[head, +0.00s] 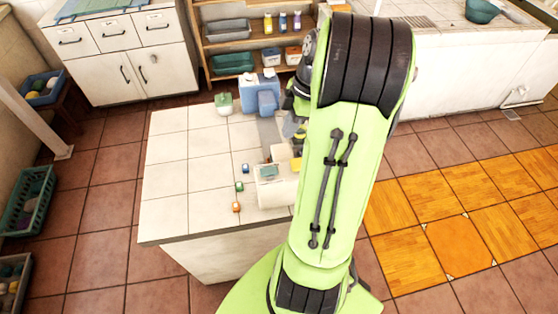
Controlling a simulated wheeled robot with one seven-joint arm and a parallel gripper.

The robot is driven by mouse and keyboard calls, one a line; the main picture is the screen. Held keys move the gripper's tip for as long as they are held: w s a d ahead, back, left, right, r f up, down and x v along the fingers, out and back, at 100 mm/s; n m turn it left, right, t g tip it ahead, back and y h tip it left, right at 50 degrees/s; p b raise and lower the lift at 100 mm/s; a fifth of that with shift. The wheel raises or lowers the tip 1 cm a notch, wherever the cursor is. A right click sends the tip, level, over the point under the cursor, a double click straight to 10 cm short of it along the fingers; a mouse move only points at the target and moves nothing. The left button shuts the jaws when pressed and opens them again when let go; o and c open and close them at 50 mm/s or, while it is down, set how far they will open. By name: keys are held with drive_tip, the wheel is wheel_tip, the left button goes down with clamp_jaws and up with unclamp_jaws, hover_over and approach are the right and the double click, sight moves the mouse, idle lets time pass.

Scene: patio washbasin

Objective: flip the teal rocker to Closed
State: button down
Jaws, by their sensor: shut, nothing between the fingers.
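A cream box (277,193) stands on the white tiled counter, left of my green arm. A teal patch (268,171), which looks like the teal rocker, is on its top; it is too small to tell which way it is tipped. A yellow patch (296,164) shows at the box's right, beside my arm. My gripper (299,138) is just behind the box, above and to the right of the teal patch in the picture, and appears apart from it. It is shut and empty. My arm hides much of the gripper and the box's right side.
Several small coloured blocks (239,187) lie left of the box. A blue-and-white container (262,92) and a green-and-white one (223,104) stand at the counter's back. The counter's left part (185,180) is clear. Shelves (222,50) stand beyond.

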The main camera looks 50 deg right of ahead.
sight(276, 169)
drive_tip(key=shift+a, duration=0.1)
drive_tip(key=x, duration=0.4)
drive_tip(key=b+x, duration=0.1)
drive_tip(key=x, duration=0.3)
drive_tip(key=d+x, duration=0.1)
drive_tip(key=x, duration=0.4)
drive_tip(key=shift+s+a+f+b, duration=0.1)
drive_tip(key=shift+s+f+b, duration=0.15)
drive_tip(key=shift+b, duration=0.15)
drive_tip(key=shift+f, duration=0.35)
drive_tip(key=shift+f+y+b, duration=0.3)
drive_tip(key=shift+f+b, duration=0.15)
drive_tip(key=shift+s+r, duration=0.1)
drive_tip(key=shift+r, duration=0.1)
